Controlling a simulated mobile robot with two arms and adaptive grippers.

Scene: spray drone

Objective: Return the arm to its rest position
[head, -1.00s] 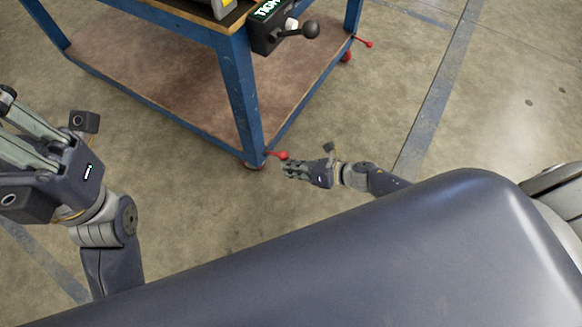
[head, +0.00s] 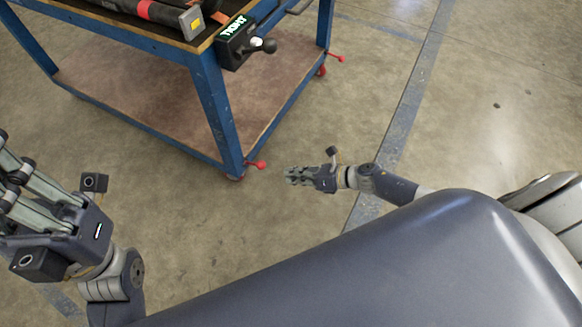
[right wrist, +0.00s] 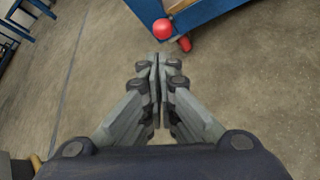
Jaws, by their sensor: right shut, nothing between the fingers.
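My right gripper (head: 290,175) is low over the bare floor, to the right of the blue workbench's near leg. In the right wrist view its fingers (right wrist: 158,72) are together with nothing between them. My left gripper (head: 10,165) is at the left edge of the head view, and its fingertips are cut off by the frame, so its opening cannot be told.
A red knob (right wrist: 162,28) is just beyond my right fingers. Floor at right is clear.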

